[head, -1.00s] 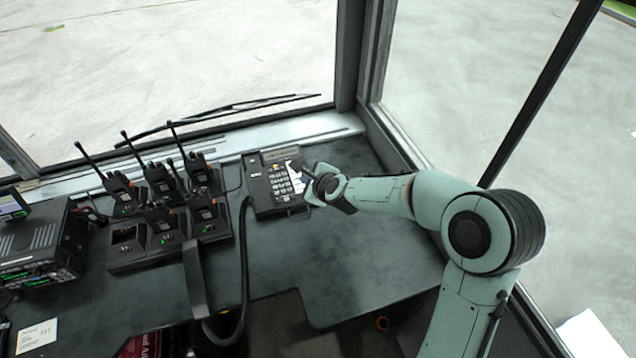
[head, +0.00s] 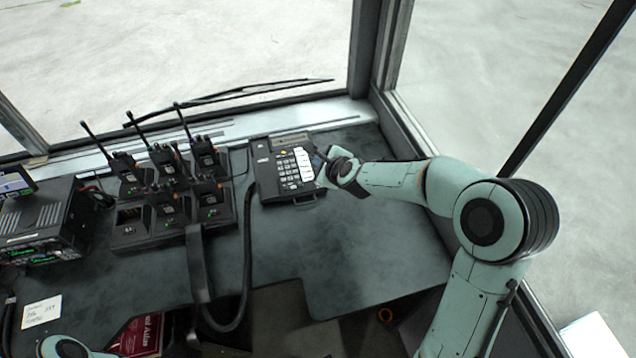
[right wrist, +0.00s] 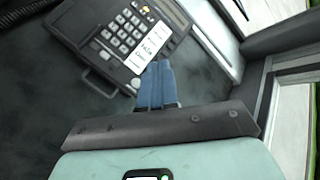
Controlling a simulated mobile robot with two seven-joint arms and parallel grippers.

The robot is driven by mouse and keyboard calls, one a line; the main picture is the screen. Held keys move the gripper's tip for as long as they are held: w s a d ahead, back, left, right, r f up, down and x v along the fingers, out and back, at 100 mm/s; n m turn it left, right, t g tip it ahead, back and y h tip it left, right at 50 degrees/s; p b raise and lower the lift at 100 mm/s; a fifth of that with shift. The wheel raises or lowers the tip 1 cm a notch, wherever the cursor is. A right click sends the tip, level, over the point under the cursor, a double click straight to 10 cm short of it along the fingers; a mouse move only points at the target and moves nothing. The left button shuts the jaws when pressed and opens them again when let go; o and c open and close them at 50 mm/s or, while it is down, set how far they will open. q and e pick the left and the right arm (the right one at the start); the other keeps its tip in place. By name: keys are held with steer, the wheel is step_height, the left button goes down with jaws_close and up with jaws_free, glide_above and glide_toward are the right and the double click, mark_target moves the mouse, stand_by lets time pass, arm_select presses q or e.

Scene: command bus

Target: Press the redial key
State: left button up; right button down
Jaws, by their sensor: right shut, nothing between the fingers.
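A dark desk phone (head: 262,172) lies on the counter, with a number pad, a column of white-labelled keys (head: 304,163) and a display at its back. The labels are too small to read surely, so I cannot tell which is the redial key. My right gripper (head: 322,160) is shut and empty, its tips by the phone's right edge. In the right wrist view, the blue fingers (right wrist: 158,82) point at the white key strip (right wrist: 152,41) of the phone (right wrist: 82,22). I cannot tell whether they touch it. My left gripper is out of view.
Several handheld radios stand in a charger (head: 132,236) left of the phone. A black cable (head: 247,255) runs down beside the phone. A radio unit (head: 38,222) stands at far left. The window pillar (head: 375,55) is behind right. The counter (head: 360,250) in front is clear.

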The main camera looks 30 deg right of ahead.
steer(key=b, duration=0.5)
glide_above(319, 187)
steer(key=f, duration=0.7)
steer(key=shift+s+f, duration=0.1)
steer(key=shift+s, duration=0.15)
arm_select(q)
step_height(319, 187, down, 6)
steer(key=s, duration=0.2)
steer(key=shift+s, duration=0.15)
arm_select(e)
steer(key=shift+w+f, duration=0.1)
steer(key=shift+f, duration=0.2)
arm_select(q)
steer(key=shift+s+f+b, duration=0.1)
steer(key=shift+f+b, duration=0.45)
steer(key=shift+b, duration=0.15)
arm_select(e)
steer(key=shift+f, duration=0.4)
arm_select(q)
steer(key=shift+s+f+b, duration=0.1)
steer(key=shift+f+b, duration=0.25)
arm_select(e)
steer(key=shift+w+f, duration=0.1)
steer(key=shift+f, duration=0.2)
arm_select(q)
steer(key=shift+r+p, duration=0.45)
arm_select(e)
steer(key=shift+r, duration=0.75)
